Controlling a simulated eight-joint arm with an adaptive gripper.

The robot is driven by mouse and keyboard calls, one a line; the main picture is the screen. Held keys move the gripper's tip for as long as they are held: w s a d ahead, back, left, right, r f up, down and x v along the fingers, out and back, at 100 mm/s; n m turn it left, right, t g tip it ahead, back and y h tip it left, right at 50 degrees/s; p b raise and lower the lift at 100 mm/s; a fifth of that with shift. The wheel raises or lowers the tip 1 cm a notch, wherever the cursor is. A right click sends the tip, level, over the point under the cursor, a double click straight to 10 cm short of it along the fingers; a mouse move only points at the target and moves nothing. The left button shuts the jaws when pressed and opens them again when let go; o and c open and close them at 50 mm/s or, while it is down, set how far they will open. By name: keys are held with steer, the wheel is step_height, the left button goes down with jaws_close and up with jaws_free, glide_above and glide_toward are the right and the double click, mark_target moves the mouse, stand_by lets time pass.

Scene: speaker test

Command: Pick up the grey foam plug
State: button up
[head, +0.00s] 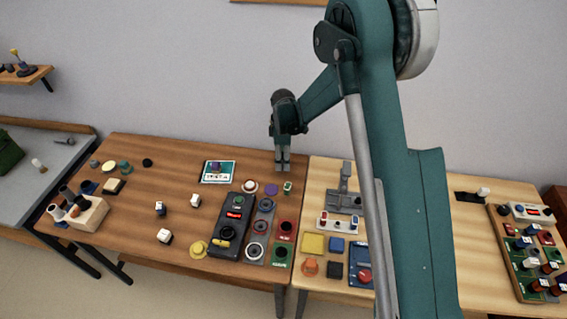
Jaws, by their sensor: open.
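I cannot surely pick out the grey foam plug at this size. A small grey round piece (94,164) lies at the back left of the brown table, and dark grey cylinders (67,192) stand in or behind a light wooden block (90,212) at the left. Either could be it. My gripper (282,166) is open and points down above the back right of the brown table, well to the right of these pieces. I see nothing between its fingers.
A dark button box (230,225) and a picture card (217,172) lie near my gripper. Small white-topped cubes (164,236) are scattered mid-table. A lighter table (318,175) with a grey stand (345,200) adjoins at right. My arm hides part of it.

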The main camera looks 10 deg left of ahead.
steer(key=shift+c, duration=0.2)
stand_by(0.3)
steer(key=c, duration=0.8)
steer(key=shift+o, duration=0.2)
steer(key=shift+r, duration=0.1)
steer(key=shift+r+p, duration=0.3)
steer(key=shift+r, duration=4.65)
